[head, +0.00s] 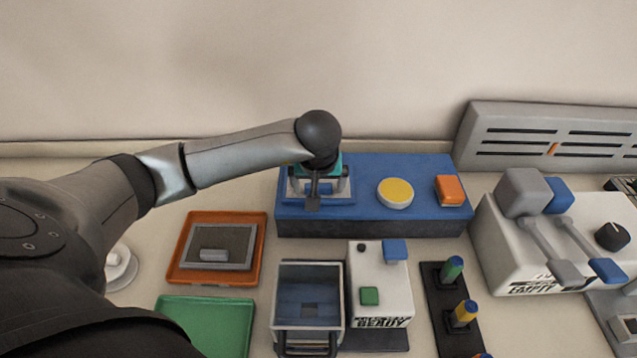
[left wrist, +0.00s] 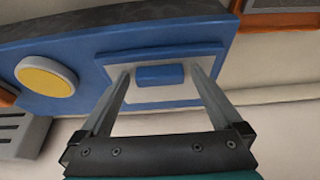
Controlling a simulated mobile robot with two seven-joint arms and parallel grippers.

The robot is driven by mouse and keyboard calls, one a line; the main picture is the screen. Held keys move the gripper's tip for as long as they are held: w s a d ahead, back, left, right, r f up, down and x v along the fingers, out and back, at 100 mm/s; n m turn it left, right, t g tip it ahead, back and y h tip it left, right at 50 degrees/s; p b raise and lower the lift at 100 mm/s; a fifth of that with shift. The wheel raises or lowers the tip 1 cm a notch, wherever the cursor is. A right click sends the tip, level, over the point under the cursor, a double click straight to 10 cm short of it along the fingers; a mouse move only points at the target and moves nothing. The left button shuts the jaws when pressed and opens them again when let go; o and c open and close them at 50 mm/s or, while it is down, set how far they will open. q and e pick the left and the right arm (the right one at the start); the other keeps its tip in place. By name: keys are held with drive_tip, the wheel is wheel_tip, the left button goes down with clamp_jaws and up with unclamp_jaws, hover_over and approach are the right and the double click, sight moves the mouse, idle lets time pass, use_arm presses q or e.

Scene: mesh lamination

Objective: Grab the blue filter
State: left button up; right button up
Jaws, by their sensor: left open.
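The blue filter, which I take to be the small blue block (left wrist: 160,75), lies on a pale grey plate (left wrist: 150,95) set on the long blue base (head: 345,215). In the head view my left gripper (head: 316,188) hangs over the left part of this base and mostly hides the block. In the left wrist view the two fingers of my left gripper (left wrist: 160,82) are spread wide, one on each side of the block, with gaps between. Whether the fingertips touch the plate cannot be told. My right gripper is in neither view.
A yellow round button (head: 395,192) and an orange block (head: 450,190) sit on the same base. In front are an orange tray (head: 180,262), a green tray (head: 205,320), a grey bin (head: 338,300) and a white box (head: 385,305). A lever machine (head: 520,265) stands right.

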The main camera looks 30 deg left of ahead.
use_arm(q)
drive_tip(key=c, duration=1.3)
drive_tip(key=shift+c, duration=0.3)
drive_tip(key=shift+r, duration=0.2)
